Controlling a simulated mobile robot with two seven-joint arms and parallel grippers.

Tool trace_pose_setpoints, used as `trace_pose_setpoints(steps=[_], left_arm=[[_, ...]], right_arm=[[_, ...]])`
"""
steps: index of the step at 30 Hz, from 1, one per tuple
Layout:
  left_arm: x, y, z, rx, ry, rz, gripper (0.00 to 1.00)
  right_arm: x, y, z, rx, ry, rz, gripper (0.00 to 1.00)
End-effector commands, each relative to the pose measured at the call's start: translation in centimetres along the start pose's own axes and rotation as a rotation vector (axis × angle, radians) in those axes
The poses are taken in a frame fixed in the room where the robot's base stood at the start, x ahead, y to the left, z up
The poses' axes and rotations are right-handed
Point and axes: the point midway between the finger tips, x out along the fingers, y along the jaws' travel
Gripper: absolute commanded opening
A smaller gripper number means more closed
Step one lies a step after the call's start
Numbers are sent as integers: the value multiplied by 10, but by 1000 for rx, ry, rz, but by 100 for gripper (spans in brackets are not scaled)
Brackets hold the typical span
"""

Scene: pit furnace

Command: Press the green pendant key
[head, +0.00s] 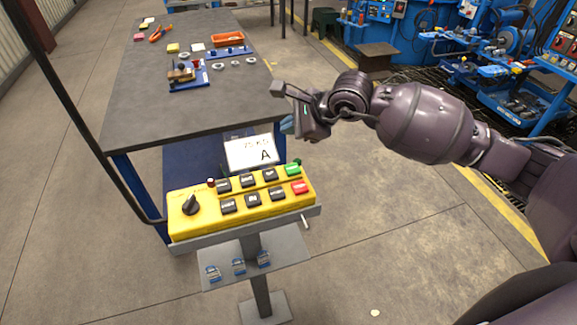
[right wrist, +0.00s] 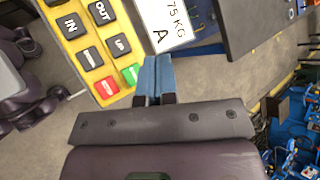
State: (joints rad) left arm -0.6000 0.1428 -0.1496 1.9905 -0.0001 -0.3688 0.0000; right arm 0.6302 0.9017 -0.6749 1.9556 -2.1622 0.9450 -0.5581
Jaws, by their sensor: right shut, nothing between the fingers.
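The yellow pendant box (head: 178,220) lies on a grey stand and carries several black keys and a rotary knob. The green key (head: 293,169) is at its far right corner, and it also shows in the right wrist view (right wrist: 131,73), just left of my fingertips. The red key (head: 300,187) sits beside it on the near side. My right gripper (head: 287,125) is shut and empty, its blue fingers behind and above the green key in the head view. I see a gap between them in the head view. My left gripper is out of view.
A white sign (head: 249,152) marked "75 KG A" stands behind the box, close to my right fingers. A grey workbench (head: 150,105) with small parts and an orange tray (head: 228,40) lies beyond. A lower shelf (head: 285,250) holds several small items.

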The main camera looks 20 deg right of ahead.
Motion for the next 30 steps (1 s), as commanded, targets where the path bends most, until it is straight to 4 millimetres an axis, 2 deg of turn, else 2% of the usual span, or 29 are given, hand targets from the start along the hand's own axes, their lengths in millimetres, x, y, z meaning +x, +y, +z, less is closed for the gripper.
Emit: trace_pose_setpoints(steps=[19,30], left_arm=[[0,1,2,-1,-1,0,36],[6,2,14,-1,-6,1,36]], right_arm=[[2,4,-6,-37,23,16,0],[25,21,-24,-36,22,17,0]])
